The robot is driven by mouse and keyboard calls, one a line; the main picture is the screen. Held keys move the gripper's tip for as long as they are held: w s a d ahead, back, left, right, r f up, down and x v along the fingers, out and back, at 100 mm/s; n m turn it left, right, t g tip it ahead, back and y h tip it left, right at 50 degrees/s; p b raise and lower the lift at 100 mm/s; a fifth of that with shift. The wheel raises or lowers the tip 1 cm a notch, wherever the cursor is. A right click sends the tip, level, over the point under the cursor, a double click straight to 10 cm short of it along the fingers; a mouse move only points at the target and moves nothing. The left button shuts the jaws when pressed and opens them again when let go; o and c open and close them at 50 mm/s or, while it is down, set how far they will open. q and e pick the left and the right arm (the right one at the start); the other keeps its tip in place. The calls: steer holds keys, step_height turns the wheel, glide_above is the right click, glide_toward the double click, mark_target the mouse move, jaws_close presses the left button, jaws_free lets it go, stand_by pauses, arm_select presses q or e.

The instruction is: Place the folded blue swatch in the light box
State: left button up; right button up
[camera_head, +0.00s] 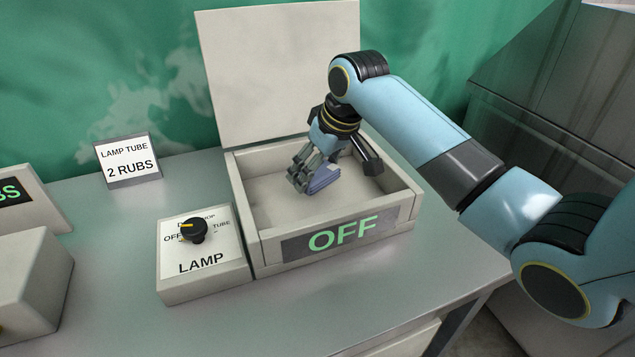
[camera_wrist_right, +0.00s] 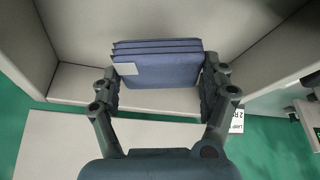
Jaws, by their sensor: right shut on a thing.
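The folded blue swatch (camera_head: 323,179) is inside the light box, held by my right gripper (camera_head: 312,178). In the right wrist view, the folded blue swatch (camera_wrist_right: 160,68) shows several stacked layers and a small pale tag, and sits between both fingers of my right gripper (camera_wrist_right: 160,85). The gripper is shut on it. The light box (camera_head: 408,203) is a pale open box with its lid raised at the back and a green OFF sign on its front. I cannot tell whether the swatch touches the box floor. My left gripper is not in view.
A lamp switch block (camera_head: 202,285) with a black knob stands left of the box. A sign reading LAMP TUBE 2 RUBS (camera_head: 129,162) stands behind it. Grey blocks (camera_head: 40,285) sit at the far left. The table front (camera_head: 330,310) is clear.

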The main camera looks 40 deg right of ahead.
mark_target(322, 174)
steer(key=shift+f, duration=1.95)
steer(key=o, duration=1.1)
steer(key=shift+f, duration=0.15)
steer(key=shift+c, duration=0.2)
steer(key=shift+s+r, duration=0.1)
steer(key=shift+r, duration=0.2)
steer(key=v, duration=1.1)
steer(key=shift+r+p, duration=0.3)
steer(key=shift+r, duration=0.05)
steer(key=shift+s, duration=0.1)
